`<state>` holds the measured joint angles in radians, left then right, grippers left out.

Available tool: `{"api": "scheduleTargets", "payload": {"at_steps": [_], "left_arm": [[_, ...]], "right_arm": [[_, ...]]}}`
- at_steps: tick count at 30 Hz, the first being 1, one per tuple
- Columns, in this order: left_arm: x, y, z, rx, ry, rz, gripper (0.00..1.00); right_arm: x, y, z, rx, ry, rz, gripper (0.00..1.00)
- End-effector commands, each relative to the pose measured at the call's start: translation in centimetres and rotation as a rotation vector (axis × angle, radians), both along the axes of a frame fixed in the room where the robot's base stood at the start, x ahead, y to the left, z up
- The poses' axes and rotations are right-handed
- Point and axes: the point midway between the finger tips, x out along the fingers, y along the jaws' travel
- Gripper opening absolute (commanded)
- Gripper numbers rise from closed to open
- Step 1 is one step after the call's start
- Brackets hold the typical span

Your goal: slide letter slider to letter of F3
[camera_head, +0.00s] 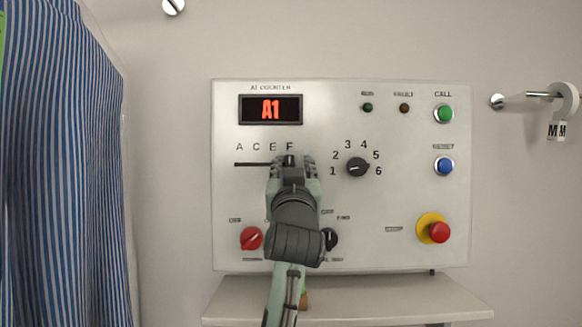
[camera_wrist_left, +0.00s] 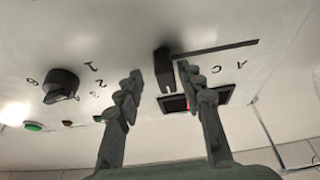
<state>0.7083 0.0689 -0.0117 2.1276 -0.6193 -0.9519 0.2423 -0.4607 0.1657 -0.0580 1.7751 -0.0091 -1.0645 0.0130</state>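The white control panel (camera_head: 340,220) has a horizontal letter slot (camera_head: 250,164) under the letters A, C, E, F. The dark letter slider knob (camera_head: 289,160) shows just below the F, partly hidden by my left gripper (camera_head: 291,165). In the left wrist view, the black slider knob (camera_wrist_left: 164,68) is at the slot's left end, away from the A. My left gripper (camera_wrist_left: 160,74) has its fingers apart, with the knob showing between the tips; I cannot tell whether a finger touches it. My right gripper is not in view.
The number dial (camera_head: 357,167) is right of the slider. A red knob (camera_head: 251,238), a blue button (camera_head: 444,165) and a red emergency button (camera_head: 438,232) are also on the panel. A shelf (camera_head: 400,300) juts out below. Striped cloth (camera_head: 60,180) hangs at left.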

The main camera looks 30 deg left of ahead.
Motion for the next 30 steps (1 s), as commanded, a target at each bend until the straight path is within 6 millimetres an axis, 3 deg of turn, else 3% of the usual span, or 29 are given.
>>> {"api": "scheduleTargets", "payload": {"at_steps": [10,21,30], "left_arm": [[-0.9,-0.5,-0.5,-0.001,-0.001,0.001,0.38],[-6.8,-4.2,-3.4,-0.003,0.0,-0.002,0.38],[-9.4,-5.7,-4.5,-0.001,-0.001,0.001,0.38]], "right_arm": [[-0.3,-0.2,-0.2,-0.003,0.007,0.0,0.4],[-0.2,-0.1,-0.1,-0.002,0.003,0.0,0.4],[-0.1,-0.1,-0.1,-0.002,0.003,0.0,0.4]]}}
